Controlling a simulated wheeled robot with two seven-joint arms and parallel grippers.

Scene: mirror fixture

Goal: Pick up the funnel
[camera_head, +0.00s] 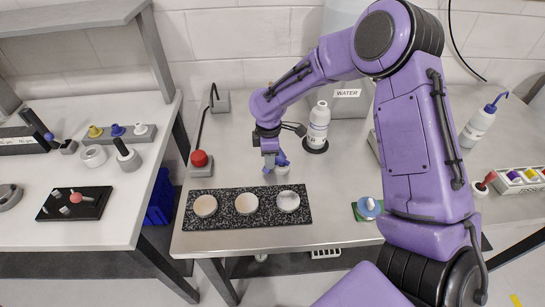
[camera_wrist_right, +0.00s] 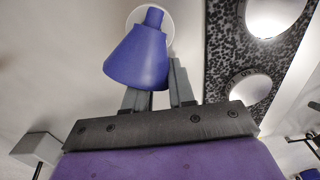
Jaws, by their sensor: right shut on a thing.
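The funnel is a blue-purple cone (camera_wrist_right: 137,60) in the right wrist view, with its narrow spout toward the top of the picture. In the head view the funnel (camera_head: 282,158) is small and partly hidden by my right gripper (camera_head: 269,164). In the wrist view my right gripper (camera_wrist_right: 162,88) is shut on the funnel, which hides part of one finger. A white round vessel (camera_head: 283,171) stands just under the funnel on the bench, and its pale round shape (camera_wrist_right: 168,24) shows behind the spout. I cannot tell whether spout and vessel touch. My left gripper is out of view.
A dark speckled tray (camera_head: 227,216) with three pale round dishes lies just in front. A white bottle (camera_head: 318,125), a box labelled WATER (camera_head: 351,104) and a red ball (camera_head: 199,158) on a stand are nearby. The front bench edge is clear.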

